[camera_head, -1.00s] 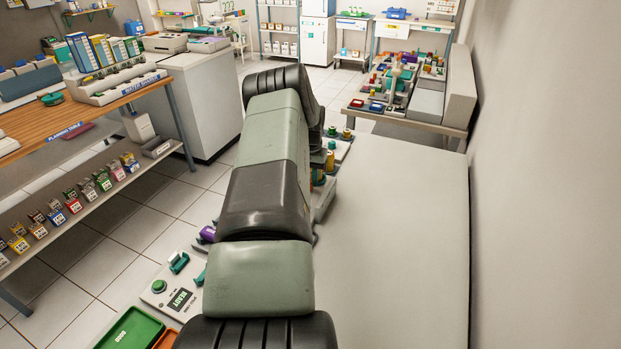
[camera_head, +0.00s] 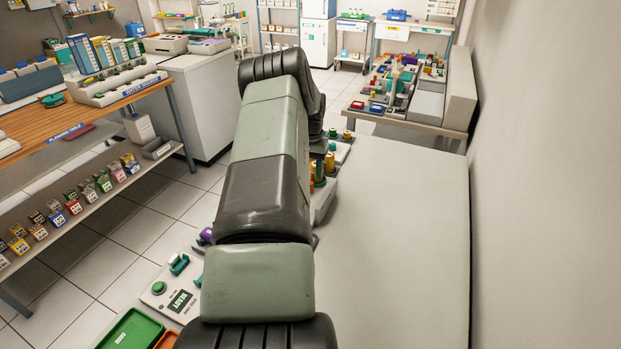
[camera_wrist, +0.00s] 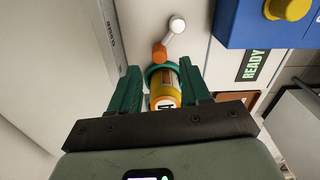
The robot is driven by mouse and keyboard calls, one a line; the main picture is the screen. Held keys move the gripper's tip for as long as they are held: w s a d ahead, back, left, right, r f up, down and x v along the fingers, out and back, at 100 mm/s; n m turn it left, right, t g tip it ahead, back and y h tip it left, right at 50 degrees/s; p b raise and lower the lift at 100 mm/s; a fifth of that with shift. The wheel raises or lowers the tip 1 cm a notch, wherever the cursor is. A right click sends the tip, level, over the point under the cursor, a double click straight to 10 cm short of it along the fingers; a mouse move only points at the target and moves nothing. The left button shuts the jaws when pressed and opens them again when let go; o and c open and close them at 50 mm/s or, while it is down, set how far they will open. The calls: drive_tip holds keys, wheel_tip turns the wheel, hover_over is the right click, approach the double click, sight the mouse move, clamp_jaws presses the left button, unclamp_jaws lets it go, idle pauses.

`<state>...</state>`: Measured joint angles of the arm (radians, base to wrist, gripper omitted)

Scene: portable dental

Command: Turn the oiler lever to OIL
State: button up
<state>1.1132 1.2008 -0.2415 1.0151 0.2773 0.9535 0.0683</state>
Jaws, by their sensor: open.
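In the wrist view my gripper (camera_wrist: 160,66) is open, with its two teal fingers spread. A yellow and orange cylinder (camera_wrist: 163,84) with a dark mark and a green ring around its far end shows between the fingers; I cannot tell whether they touch it. Just beyond it is a small lever (camera_wrist: 170,38) with an orange base and a pale rod ending in a white knob, on a pale surface. It may be the oiler lever; no OIL label is legible. In the head view my arm hides the gripper and the lever.
A blue box (camera_wrist: 240,25) with a yellow knob and a READY sign (camera_wrist: 252,64) lie right of the fingers. In the head view a panel with a green button (camera_head: 159,288) and a green tray (camera_head: 132,328) are at lower left. A cluttered bench (camera_head: 400,119) stands at back right.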

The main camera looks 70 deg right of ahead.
wheel_tip(320, 180, up, 7)
idle(0.3)
idle(0.5)
